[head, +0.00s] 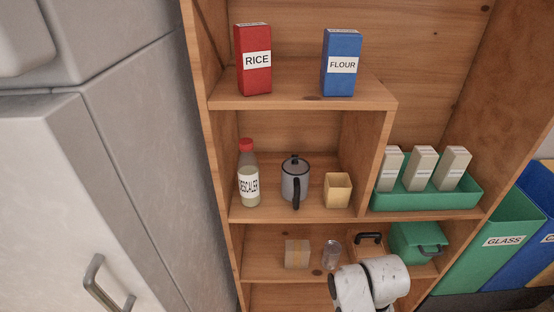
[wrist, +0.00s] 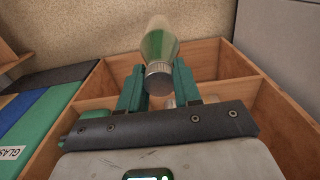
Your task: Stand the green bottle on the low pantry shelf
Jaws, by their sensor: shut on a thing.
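The green bottle (wrist: 159,47) shows in the wrist view with a grey cap at its near end. My gripper (wrist: 160,82) is shut on it, with a teal finger on each side near the cap. The bottle's far end points up in that picture, away from my wrist. In the head view my white arm covers the bottom centre, and neither the bottle nor the fingers can be seen. A low pantry shelf (head: 262,268) shows below the middle one, with a pale box (head: 297,253) and a clear jar (head: 331,255) on it.
The middle shelf holds a descaler bottle (head: 248,180), a grey pot (head: 295,182) and a small yellow box (head: 337,190). A green lidded box (head: 417,242) stands at the low shelf's right. Bins (head: 500,240) stand right of the wooden unit; a grey cabinet (head: 100,170) is left.

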